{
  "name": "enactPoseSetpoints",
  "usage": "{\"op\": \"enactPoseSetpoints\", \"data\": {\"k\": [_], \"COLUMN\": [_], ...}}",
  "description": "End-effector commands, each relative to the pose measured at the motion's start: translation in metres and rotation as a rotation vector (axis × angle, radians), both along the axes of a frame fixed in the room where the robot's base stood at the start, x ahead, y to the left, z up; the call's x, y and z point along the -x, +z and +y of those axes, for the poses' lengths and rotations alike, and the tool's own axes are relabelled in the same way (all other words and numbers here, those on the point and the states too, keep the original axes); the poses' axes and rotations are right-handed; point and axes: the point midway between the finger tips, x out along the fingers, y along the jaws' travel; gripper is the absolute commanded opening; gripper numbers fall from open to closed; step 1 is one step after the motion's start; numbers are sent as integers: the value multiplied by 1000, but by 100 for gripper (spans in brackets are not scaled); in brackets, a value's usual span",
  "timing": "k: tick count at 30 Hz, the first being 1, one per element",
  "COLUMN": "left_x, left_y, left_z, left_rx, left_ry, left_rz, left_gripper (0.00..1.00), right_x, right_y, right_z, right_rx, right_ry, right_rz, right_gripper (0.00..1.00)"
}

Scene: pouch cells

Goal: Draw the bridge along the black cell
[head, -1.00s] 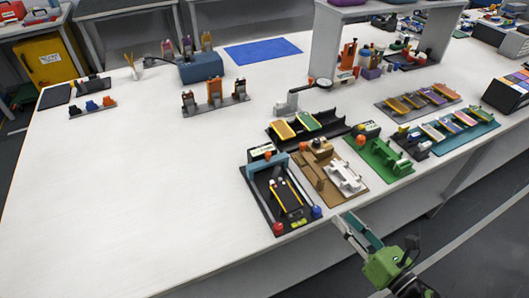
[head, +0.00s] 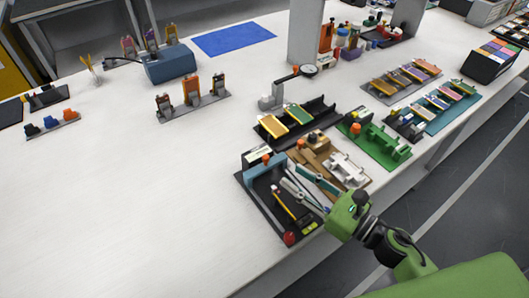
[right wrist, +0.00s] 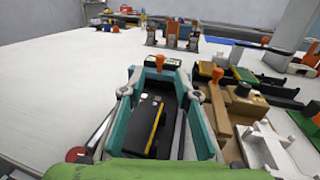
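The black cell (head: 290,205), with a yellow strip along one edge, lies on a dark base plate (head: 262,204) near the table's front edge. The blue-grey bridge (head: 254,166) stands across the far end of this plate, with an orange knob on top. In the right wrist view the black cell (right wrist: 143,125) lies ahead, with the bridge's orange knob (right wrist: 160,62) beyond it. My right gripper (head: 292,176) is open above the plate, its fingers pointing towards the bridge. The wrist view shows its fingers (right wrist: 160,96) apart; I cannot tell whether they touch the bridge. My left gripper is not in view.
A brown fixture with a white part (head: 347,170) stands close on the right, then a green fixture (head: 380,145). A black tray with two cells (head: 318,110) lies behind. A red knob (head: 289,238) is at the plate's front corner.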

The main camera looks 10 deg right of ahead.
Motion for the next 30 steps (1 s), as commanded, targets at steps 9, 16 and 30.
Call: {"op": "enactPoseSetpoints", "data": {"k": [9,16,30], "left_x": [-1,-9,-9], "left_y": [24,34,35], "left_z": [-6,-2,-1], "left_rx": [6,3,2], "left_ry": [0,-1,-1], "left_rz": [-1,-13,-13], "left_gripper": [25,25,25], "right_x": [-53,-80,-88], "right_y": [5,2,0], "right_z": [36,55,62], "right_rx": [-3,-2,-1], "right_ry": [-1,-2,-1], "right_rz": [-2,0,1], "right_gripper": [30,30,22]}}
